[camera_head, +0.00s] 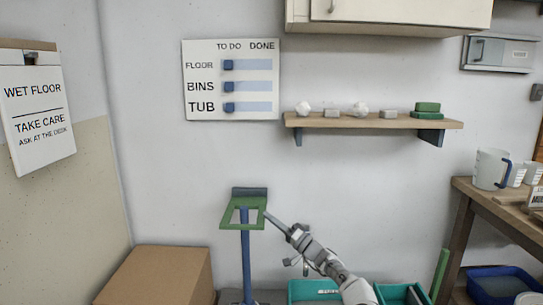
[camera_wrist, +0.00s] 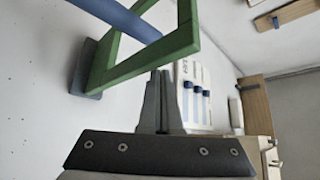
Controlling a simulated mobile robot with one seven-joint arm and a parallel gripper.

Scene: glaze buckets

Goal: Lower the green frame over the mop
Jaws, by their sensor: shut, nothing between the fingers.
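The green frame (camera_head: 228,217) is a flat square ring joined to a dark blue mount on the wall, left of centre. It lies close to level. The mop's blue handle (camera_head: 246,265) stands upright below it, its upper end showing inside the frame's opening. The wrist view also shows the green frame (camera_wrist: 145,66) and the blue handle (camera_wrist: 122,16) crossing its opening. My gripper (camera_head: 268,214) is shut and empty at the frame's right side. In the wrist view the closed fingertips (camera_wrist: 164,74) are just by the frame's edge; I cannot tell whether they touch.
A cardboard box (camera_head: 160,275) stands at lower left. Teal bins (camera_head: 312,290) are on the floor below my arm. A wooden shelf (camera_head: 375,121) and a TO DO/DONE board (camera_head: 231,107) are on the wall above. A bench with mugs (camera_head: 491,168) is at right.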

